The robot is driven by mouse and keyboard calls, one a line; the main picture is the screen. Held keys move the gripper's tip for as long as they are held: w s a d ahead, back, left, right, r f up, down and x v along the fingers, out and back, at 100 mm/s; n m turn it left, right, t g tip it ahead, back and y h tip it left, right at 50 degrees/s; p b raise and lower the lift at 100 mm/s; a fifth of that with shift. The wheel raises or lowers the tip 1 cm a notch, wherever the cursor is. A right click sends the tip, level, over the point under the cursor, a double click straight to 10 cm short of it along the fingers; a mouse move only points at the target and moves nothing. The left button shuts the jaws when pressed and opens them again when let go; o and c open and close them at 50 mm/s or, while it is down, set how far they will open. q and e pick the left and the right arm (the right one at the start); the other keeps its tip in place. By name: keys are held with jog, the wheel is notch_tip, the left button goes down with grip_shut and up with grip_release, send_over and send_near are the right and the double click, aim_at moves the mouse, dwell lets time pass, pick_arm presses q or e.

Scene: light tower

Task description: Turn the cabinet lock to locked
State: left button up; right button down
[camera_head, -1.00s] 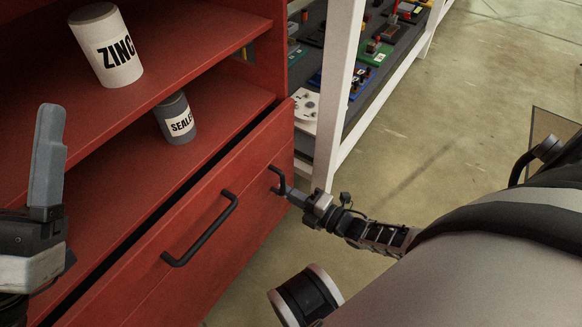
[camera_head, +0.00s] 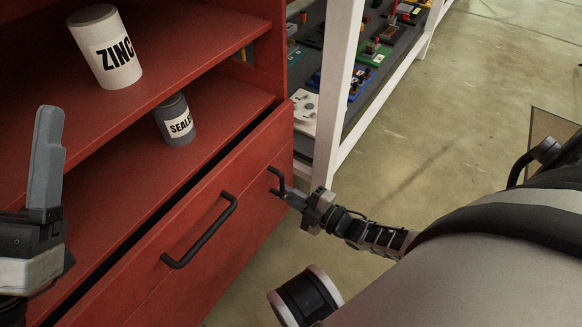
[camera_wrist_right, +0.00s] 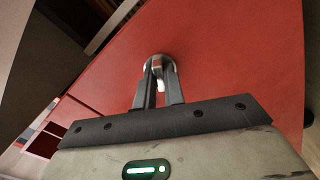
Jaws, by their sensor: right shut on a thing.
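The red cabinet (camera_head: 238,188) fills the left of the head view, with two shelves and a front bearing a black bar handle (camera_head: 202,232). My right gripper (camera_head: 281,189) reaches the right end of this front. In the right wrist view its fingers (camera_wrist_right: 158,88) are shut on a small pale part of the cabinet lock (camera_wrist_right: 158,64), which has a round silver rim on the red face. The fingers hide much of the lock, and its setting cannot be read. My left gripper (camera_head: 46,160) is at the left edge; one upright grey finger shows, so its opening is unclear.
A white can marked ZINC (camera_head: 106,48) stands on the upper shelf and a grey can marked SEALE (camera_head: 175,120) on the lower one. A white-framed rack (camera_head: 338,95) with several small parts stands behind the cabinet.

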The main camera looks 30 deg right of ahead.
jog(key=m, duration=1.2)
jog(key=shift+m, duration=0.3)
dwell(0.4)
jog(key=c, duration=1.5)
grip_release()
pick_arm(q)
jog(key=f+n+y, duration=0.1)
jog(key=w+n+y+p, duration=0.1)
jog(key=n, duration=0.1)
jog(key=f+n+y, duration=0.1)
jog(key=shift+w+a+f+y+p, duration=0.15)
jog(key=shift+w+f+y+p, duration=0.05)
jog(key=shift+f+y+p, duration=0.15)
pick_arm(e)
jog(key=v, duration=1.6)
